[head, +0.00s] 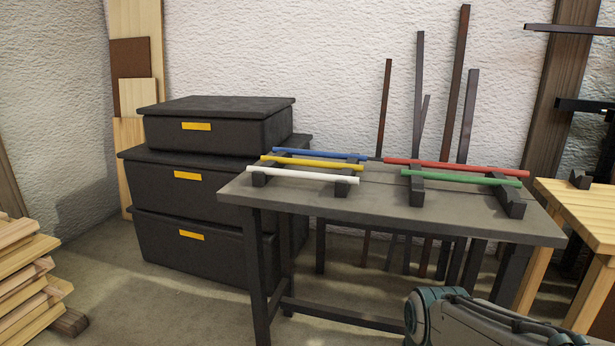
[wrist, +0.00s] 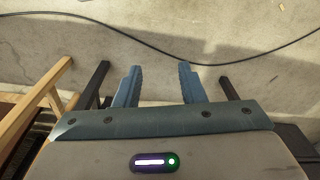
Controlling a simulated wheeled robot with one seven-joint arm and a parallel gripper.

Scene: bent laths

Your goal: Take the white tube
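The white tube (head: 305,174) lies across two dark notched rests at the front left of the grey table (head: 350,205) in the head view. It is the nearest of the three tubes on the left pair of rests, with a yellow tube (head: 315,163) and a blue tube (head: 320,153) behind it. My gripper (wrist: 158,85) shows in the wrist view with its two blue fingers apart and nothing between them. It points at the bare floor, and the white tube is not in that view. In the head view part of my arm shows at the lower right; the fingers do not show.
A red tube (head: 450,166) and a green tube (head: 460,178) lie on the right pair of rests. Stacked black boxes (head: 205,190) stand left of the table. A wooden bench (head: 585,215) stands at the right. A dark cable (wrist: 130,37) lies on the floor.

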